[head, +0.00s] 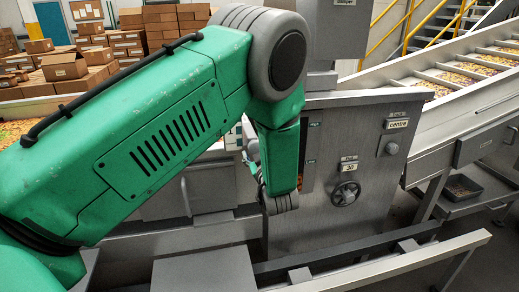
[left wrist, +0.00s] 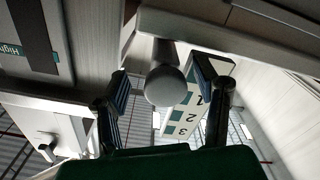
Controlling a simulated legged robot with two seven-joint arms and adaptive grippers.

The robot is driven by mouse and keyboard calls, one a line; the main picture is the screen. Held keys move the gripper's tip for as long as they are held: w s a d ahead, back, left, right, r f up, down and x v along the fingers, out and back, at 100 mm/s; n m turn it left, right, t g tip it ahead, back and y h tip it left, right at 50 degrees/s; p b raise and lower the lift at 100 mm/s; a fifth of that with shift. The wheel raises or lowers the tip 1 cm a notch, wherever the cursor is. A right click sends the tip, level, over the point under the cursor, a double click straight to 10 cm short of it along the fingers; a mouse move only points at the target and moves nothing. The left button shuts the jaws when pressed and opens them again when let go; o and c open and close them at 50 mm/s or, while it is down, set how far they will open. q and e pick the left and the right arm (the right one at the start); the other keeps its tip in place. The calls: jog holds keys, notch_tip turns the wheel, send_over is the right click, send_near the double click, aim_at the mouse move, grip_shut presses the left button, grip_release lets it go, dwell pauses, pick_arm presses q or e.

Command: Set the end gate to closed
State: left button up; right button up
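My left arm fills the left and middle of the head view and hides much behind it. My left gripper (left wrist: 165,85) shows in the left wrist view with its two fingers apart. A grey bar with a rounded end (left wrist: 165,86) lies between the fingers, with gaps on both sides, so it does not look gripped. A white plate marked 1, 2, 3 (left wrist: 196,98) is beside it. In the head view the fingers are mostly hidden by the arm. I cannot tell which part is the end gate, or its state. My right gripper is not in view.
A grey machine panel (head: 318,225) carries a handwheel (head: 345,193), a "30" label (head: 350,168), a "centre" label (head: 398,124) and a knob (head: 391,148). A candy conveyor (head: 450,125) rises at the right. Low rails (head: 400,262) run in front. Cardboard boxes (head: 180,22) are behind.

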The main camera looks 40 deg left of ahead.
pick_arm(q)
jog(key=shift+s+a+r, duration=0.15)
jog(key=shift+a, duration=0.4)
jog(key=shift+s, duration=0.3)
jog(key=v, duration=1.1)
jog(key=shift+d, duration=0.3)
